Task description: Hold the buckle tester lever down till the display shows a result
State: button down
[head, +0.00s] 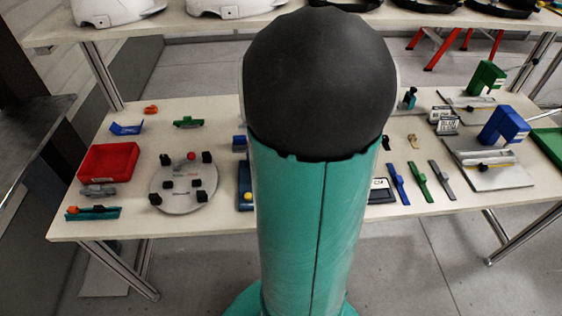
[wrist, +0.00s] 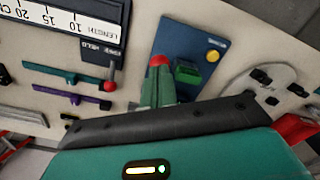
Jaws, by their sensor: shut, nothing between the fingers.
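The blue board that appears to be the buckle tester (wrist: 190,42) lies on the table in the wrist view. It carries a yellow button and a green block; its small label is illegible. A red ball knob (wrist: 159,60), apparently the lever's end, shows right at the tips of my gripper (wrist: 158,74). My gripper is shut and empty; I cannot tell whether it touches the knob or how far the lever is down. No result is readable on a display. In the head view, my arm hides most of the blue board (head: 246,182) and my gripper.
A grey disc fixture (head: 180,200) and a red tray (head: 108,162) are left in the head view. A length gauge (wrist: 55,22), a red-knobbed grey pin (wrist: 112,75) and several straps lie left in the wrist view. Helmet shells stand on the rear shelf (head: 210,25).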

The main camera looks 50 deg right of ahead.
jog(key=shift+f, duration=3.45)
